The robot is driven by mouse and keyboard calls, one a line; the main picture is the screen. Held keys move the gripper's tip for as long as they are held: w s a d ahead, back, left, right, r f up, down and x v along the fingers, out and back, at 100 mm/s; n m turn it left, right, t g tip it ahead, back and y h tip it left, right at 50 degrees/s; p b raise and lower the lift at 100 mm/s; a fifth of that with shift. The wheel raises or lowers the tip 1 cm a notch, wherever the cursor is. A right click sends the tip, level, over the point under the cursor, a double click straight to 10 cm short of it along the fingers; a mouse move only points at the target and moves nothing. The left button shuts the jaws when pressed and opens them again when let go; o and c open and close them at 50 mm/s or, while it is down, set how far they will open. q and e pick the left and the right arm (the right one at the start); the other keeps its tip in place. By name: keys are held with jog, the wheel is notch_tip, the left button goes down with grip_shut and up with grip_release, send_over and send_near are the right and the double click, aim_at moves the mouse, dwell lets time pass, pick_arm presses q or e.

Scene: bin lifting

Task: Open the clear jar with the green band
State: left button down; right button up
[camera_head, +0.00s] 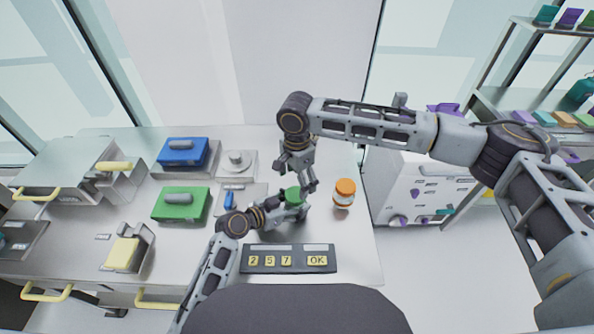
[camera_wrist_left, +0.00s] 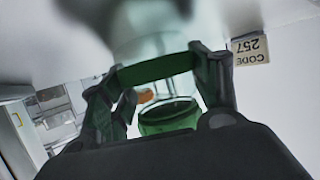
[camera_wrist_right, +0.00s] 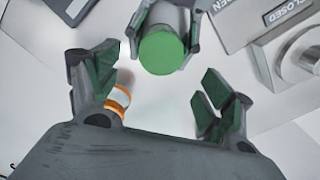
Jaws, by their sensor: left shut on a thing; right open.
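The clear jar with green (camera_head: 293,194) on top stands near the middle right of the bench. In the right wrist view its round green lid (camera_wrist_right: 162,52) faces up. My left gripper (camera_head: 299,210) is shut around the jar from the side; in the left wrist view the jar (camera_wrist_left: 168,115) sits between its fingers, its body partly hidden. My right gripper (camera_head: 300,187) points down just above and behind the jar, open and empty. In the right wrist view its open fingers (camera_wrist_right: 160,80) are apart from the lid.
A jar with an orange lid (camera_head: 344,191) stands close on the right. A keypad reading 2 5 7 OK (camera_head: 287,259) lies in front. A code card (camera_wrist_left: 251,48) reads 257.

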aim_at(297, 193)
jog(key=shift+f, duration=2.7)
jog(key=shift+c, duration=0.3)
jog(key=c, duration=1.2)
jog(key=o, duration=1.2)
jog(key=shift+c, duration=0.2)
jog(key=shift+r, duration=0.15)
